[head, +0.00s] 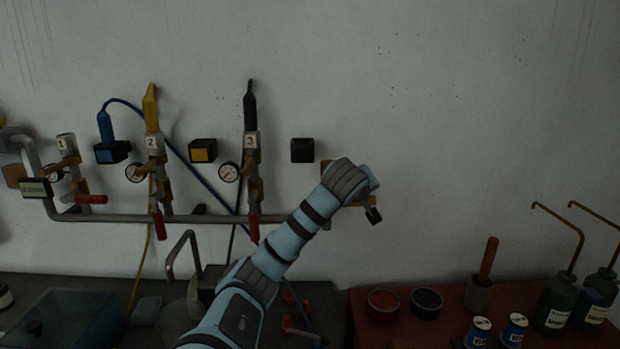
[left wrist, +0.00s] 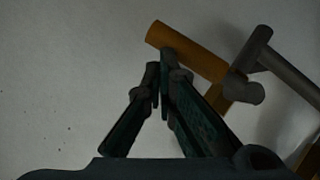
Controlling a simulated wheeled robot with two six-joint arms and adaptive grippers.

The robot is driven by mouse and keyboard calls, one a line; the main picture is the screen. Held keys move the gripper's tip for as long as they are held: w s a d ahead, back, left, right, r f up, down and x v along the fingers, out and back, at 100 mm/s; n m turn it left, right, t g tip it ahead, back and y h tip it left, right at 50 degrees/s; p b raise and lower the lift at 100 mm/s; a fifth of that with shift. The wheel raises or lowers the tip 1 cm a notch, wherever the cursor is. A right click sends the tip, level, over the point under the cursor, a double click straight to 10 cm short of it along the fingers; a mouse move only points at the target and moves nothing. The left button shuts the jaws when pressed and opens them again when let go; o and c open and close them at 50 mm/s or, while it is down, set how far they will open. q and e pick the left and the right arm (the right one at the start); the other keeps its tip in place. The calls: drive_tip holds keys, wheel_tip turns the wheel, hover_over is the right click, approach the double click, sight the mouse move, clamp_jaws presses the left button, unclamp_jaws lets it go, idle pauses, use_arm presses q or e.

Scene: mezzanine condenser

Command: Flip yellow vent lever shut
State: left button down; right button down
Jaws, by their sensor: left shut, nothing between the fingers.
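The yellow vent lever (left wrist: 185,50) shows in the left wrist view as a yellow-orange cylinder attached to a grey fitting (left wrist: 243,90). My left gripper (left wrist: 160,68) is shut and empty. Its fingertips overlap the lever's lower edge in that view, close to the lever's free end; I cannot tell whether they touch it. In the head view my left arm reaches up to the wall at the right end of the grey pipe. My wrist hides most of the lever and the fingers there. My right gripper is not in view.
A grey pipe (head: 120,217) with valves and gauges runs along the wall left of my arm. A black square box (head: 303,150) sits on the wall just above left of my wrist. Jars and bottles stand on the red bench (head: 362,338). The wall to the right is clear.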

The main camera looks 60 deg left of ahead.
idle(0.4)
use_arm(q)
drive_tip(key=s+d+r+p, duration=0.4)
drive_tip(key=d+r, duration=0.3)
drive_tip(key=r, duration=0.2)
drive_tip(key=shift+s+d+r, duration=0.2)
drive_tip(key=shift+s+d, duration=0.15)
drive_tip(key=shift+d, duration=0.05)
